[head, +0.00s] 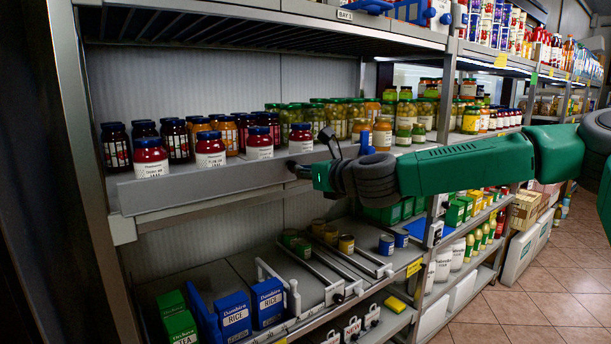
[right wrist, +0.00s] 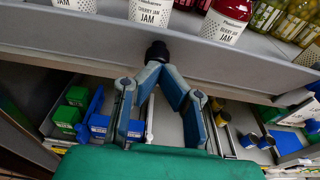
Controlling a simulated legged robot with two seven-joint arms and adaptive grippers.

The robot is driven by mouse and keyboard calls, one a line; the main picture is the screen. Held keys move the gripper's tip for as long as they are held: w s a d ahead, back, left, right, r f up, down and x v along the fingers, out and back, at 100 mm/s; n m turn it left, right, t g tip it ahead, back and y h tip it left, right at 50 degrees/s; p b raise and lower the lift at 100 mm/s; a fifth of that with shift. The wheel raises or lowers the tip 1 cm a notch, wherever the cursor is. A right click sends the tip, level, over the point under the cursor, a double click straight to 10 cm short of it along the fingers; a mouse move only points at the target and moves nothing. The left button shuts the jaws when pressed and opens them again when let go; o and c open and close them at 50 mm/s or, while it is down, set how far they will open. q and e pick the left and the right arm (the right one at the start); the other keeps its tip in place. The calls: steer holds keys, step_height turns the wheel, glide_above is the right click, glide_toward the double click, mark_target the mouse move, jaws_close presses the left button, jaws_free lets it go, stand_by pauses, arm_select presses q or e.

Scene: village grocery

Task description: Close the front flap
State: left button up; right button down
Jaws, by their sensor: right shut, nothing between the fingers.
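The front flap (head: 215,180) is a long grey panel along the front edge of the jar shelf, below the front row of jam jars. It also shows across the upper part of the right wrist view (right wrist: 100,38). It looks roughly upright, but I cannot tell its exact angle. My right gripper (head: 291,167) comes from the right, with its tips at the flap's right part. In the right wrist view, the fingers (right wrist: 158,52) meet in a point against or just in front of the flap's face; contact is unclear. My left gripper is not in view.
The lower shelf holds blue rice boxes (head: 235,315), green boxes (head: 175,315), small cans (head: 346,244) and grey dividers. Tiled floor (head: 540,300) lies clear at right.

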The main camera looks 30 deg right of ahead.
mark_target(292, 158)
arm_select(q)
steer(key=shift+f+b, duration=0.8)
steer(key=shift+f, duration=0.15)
arm_select(e)
steer(key=shift+w+r, duration=1.05)
steer(key=shift+r, duration=0.1)
